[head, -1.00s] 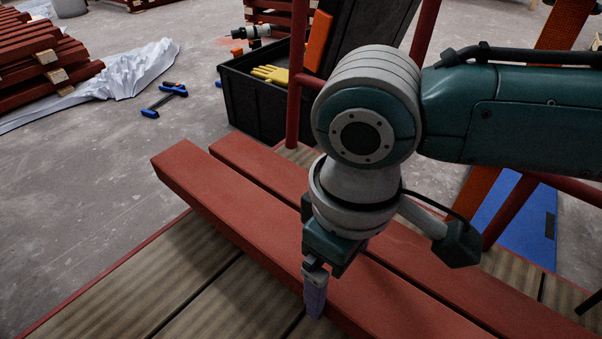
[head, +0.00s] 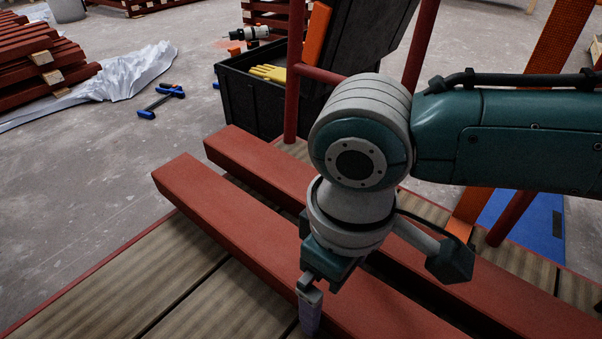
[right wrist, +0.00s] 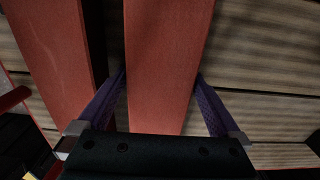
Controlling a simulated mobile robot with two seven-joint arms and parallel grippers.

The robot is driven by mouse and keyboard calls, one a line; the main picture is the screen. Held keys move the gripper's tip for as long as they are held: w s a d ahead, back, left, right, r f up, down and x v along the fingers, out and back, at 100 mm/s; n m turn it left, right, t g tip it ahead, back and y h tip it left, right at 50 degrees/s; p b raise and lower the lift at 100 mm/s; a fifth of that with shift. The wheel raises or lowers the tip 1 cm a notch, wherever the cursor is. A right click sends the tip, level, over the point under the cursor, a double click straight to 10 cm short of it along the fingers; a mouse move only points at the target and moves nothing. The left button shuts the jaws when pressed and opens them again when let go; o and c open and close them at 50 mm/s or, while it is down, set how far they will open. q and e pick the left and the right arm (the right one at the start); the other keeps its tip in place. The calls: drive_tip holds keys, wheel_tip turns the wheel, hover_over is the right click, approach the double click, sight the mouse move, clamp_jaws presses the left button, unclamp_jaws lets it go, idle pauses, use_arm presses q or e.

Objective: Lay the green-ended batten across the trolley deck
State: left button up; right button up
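Two red battens run side by side over the slatted trolley deck (head: 165,275). The near batten (head: 225,232) is between the fingers of my right gripper (head: 309,312), one purple finger against each side. It also shows between the fingers of the right wrist gripper (right wrist: 160,103) as a red batten (right wrist: 163,55). Its far-left end sticks out at the deck's edge. The far batten (head: 262,162) lies beyond a gap, and my right arm hides part of both. No green end shows on either. Whether the near batten touches the deck I cannot tell. My left gripper is out of view.
A red trolley post (head: 295,75) rises behind the far batten. Beyond it is an open black box (head: 250,100) with yellow gloves (head: 268,73). Blue-handled clamps (head: 160,100) lie on the floor at the left. A batten stack (head: 40,70) is farther left.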

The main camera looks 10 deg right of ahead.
drive_tip(key=shift+r, duration=0.4)
wheel_tip(320, 180, up, 12)
drive_tip(key=p, duration=0.9)
drive_tip(key=s+a+r+m+t+y, duration=0.1)
drive_tip(key=s+a+r+t+y, duration=0.1)
drive_tip(key=s+a+y, duration=0.35)
drive_tip(key=s+d+m+h, duration=0.2)
drive_tip(key=s+d, duration=0.1)
drive_tip(key=d, duration=0.4)
drive_tip(key=s+d+r+m+t+h, duration=0.1)
drive_tip(key=s+d+m+h, duration=0.1)
drive_tip(key=d, duration=0.6)
drive_tip(key=shift+s+r+m+t+h, duration=0.2)
drive_tip(key=shift+s+m+t+h, duration=0.1)
drive_tip(key=shift+s+h, duration=0.5)
drive_tip(key=shift+a, duration=0.1)
drive_tip(key=shift+s, duration=0.1)
